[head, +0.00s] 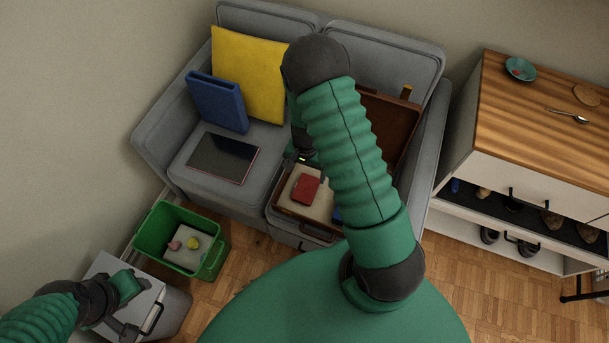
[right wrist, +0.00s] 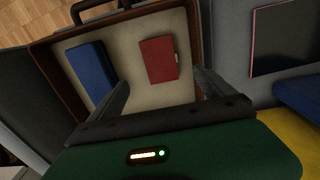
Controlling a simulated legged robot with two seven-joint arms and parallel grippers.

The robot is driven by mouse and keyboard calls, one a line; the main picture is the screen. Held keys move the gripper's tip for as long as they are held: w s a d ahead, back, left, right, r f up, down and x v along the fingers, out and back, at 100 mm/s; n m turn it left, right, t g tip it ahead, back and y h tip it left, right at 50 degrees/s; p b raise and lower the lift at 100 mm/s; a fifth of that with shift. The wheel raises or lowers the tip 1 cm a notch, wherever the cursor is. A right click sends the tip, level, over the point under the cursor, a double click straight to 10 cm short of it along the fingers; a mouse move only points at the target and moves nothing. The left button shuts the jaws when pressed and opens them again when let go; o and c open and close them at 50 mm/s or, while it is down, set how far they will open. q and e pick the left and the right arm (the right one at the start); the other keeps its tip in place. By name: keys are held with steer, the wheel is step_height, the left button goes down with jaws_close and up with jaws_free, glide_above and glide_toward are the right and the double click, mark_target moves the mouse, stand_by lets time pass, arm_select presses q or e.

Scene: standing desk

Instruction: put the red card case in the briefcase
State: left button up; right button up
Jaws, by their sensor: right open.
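The red card case (head: 306,188) lies flat on the pale lining inside the open brown briefcase (head: 284,205). In the right wrist view the red case (right wrist: 158,60) is beside a blue item (right wrist: 91,76) inside the same briefcase (right wrist: 133,20). My right gripper (right wrist: 162,92) is open and empty above the case, its fingers apart on either side of it and nearer the camera. In the head view my right arm hides part of the briefcase. My left gripper (head: 128,308) is at lower left over a grey bin, its jaws unclear.
The briefcase stands on a grey sofa (head: 165,140) with a yellow cushion (head: 255,70), blue binder (head: 217,101) and dark tablet (head: 224,157). A green crate (head: 213,268) and grey bin (head: 178,305) stand on the floor. A wooden-topped cabinet (head: 540,100) is at right.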

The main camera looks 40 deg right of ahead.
steer(key=s+a+r+n+t, duration=0.1)
steer(key=s+a+r+n, duration=0.2)
steer(key=a+r+n, duration=0.3)
steer(key=s+a+r+n+t, duration=0.1)
steer(key=s+a+r+n, duration=0.2)
steer(key=r, duration=1)
steer(key=a+n, duration=0.3)
steer(key=a, duration=0.1)
steer(key=shift+a+r+n+t, duration=0.15)
steer(key=shift+a+n+t, duration=0.05)
steer(key=shift+n+t, duration=0.1)
